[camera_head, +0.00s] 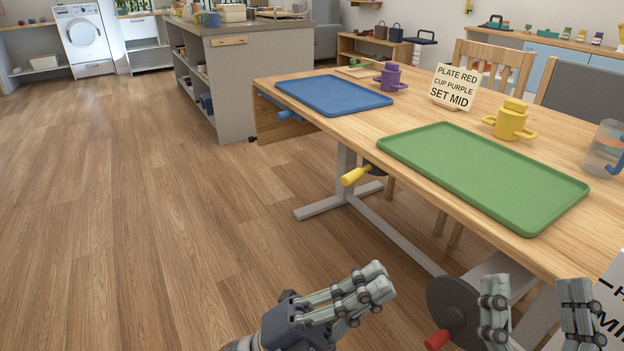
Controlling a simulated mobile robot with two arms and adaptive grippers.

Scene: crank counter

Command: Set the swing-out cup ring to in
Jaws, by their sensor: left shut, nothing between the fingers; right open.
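I cannot make out a swing-out cup ring in the head view. The wooden table (330,112) stands at the right. Under its near edge are a dark disc (452,306) with a red knob (437,340), a yellow crank handle (355,176) and a blue handle (288,115). My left gripper (379,280) is shut and empty, left of the disc and below the table edge. My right gripper (535,290) is open at the bottom right, fingers apart, in front of the table's near side. It partly covers the disc's right side.
A blue tray (333,95), green tray (480,172), purple cup (390,78), yellow cup (511,121), sign card (454,87) and clear jug (604,150) are on the table. Another printed sign (612,305) is cut off at right. Open wooden floor lies left.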

